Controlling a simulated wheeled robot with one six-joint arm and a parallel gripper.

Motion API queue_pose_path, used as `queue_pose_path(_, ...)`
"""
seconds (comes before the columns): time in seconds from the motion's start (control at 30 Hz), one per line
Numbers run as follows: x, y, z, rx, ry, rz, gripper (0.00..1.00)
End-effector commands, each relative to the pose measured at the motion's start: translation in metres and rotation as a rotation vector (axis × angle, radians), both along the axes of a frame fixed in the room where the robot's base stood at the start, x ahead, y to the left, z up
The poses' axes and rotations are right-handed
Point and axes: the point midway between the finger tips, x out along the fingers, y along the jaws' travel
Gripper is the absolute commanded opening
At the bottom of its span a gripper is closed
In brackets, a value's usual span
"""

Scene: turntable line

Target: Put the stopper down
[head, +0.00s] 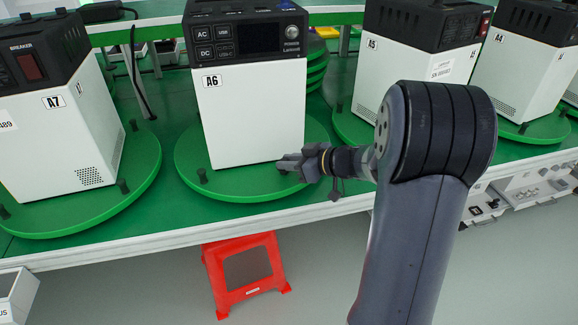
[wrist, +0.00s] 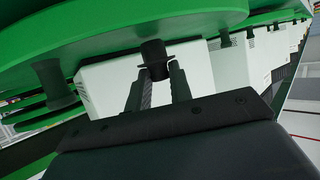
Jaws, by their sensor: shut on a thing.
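My gripper (head: 287,165) is at the front right of the green turntable (head: 232,187) that carries the white and black unit A6 (head: 260,115). In the wrist view my gripper (wrist: 158,82) is shut on a short black stopper (wrist: 153,58), held between the fingertips. The stopper's end lies against or very close to the green disc (wrist: 120,32); I cannot tell whether it touches. In the head view the held stopper is not clearly visible at the fingers. Another black stopper (head: 202,175) stands on the turntable's left side.
Unit A7 (head: 70,140) stands on a turntable to the left, with several stoppers around it. Units A5 (head: 405,75) and A4 (head: 520,75) stand to the right. A red stand (head: 245,270) is on the floor below the table's front edge (head: 150,242).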

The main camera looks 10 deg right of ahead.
Motion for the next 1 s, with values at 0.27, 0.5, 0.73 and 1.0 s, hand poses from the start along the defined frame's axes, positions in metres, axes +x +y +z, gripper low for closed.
queue_pose_path(0.27, 0.0000, 0.0000, -0.0023, 0.000, 0.000, -0.001, 0.00)
queue_pose_path(0.5, 0.0000, 0.0000, -0.0056, 0.000, 0.000, -0.001, 0.28)
queue_pose_path(0.73, 0.0000, 0.0000, -0.0056, 0.001, 0.001, 0.000, 0.42)
queue_pose_path(1.0, -0.0002, -0.0004, -0.0008, 0.000, -0.002, -0.001, 0.42)
